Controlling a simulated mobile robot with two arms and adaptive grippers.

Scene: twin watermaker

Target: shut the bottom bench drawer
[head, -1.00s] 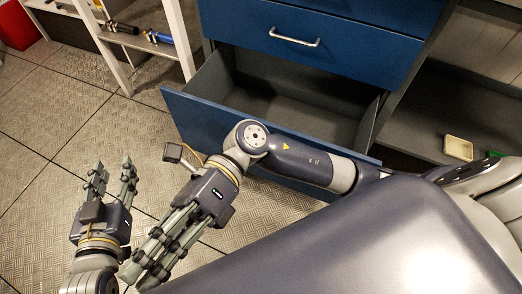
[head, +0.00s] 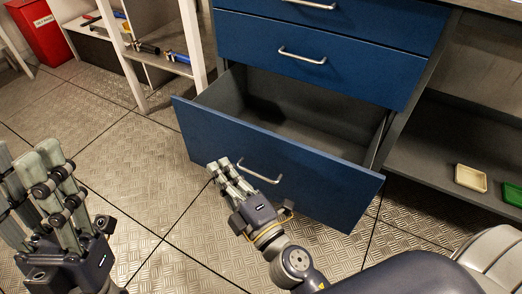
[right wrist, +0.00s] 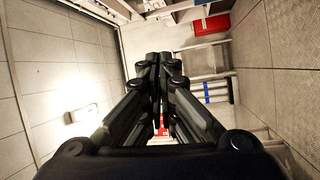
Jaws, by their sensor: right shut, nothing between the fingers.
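The bottom bench drawer (head: 205,134) is blue-fronted with a grey inside, pulled well out and apparently empty in the head view. Its silver bar handle (head: 259,175) is on the front panel. My right gripper (head: 225,166) is shut and empty, its fingertips by the left part of the drawer front, just left of the handle. I cannot tell whether they touch the panel. Its closed fingers fill the middle of the right wrist view (right wrist: 159,62), where the drawer cannot be made out. My left gripper (head: 30,165) is open and empty over the floor at the left.
Two shut blue drawers (head: 320,65) are above the open one. To the right, an open shelf holds a cream tray (head: 470,178) and a green tray (head: 513,194). A white rack (head: 160,55) and a red bin (head: 40,30) stand at the back left. Floor left of the drawer is clear.

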